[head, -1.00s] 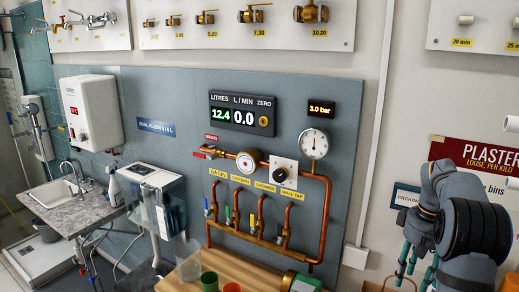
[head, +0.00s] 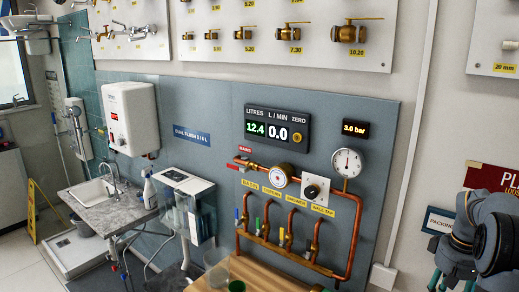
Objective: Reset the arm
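My arm (head: 490,232) shows at the lower right edge of the head view, dark and blue-grey, folded in front of the wall. Part of my gripper (head: 440,278), with teal pieces, hangs low beneath the arm. The bottom edge of the picture cuts it off, so I cannot see its fingertips, whether it is open or shut, or whether it holds anything.
A grey panel carries copper pipes (head: 290,264), a red-handled valve, a pressure gauge (head: 347,163) and a litre display (head: 277,129). A wooden bench top (head: 265,278) with a green cup (head: 237,286) lies below. A sink (head: 95,192) is at left.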

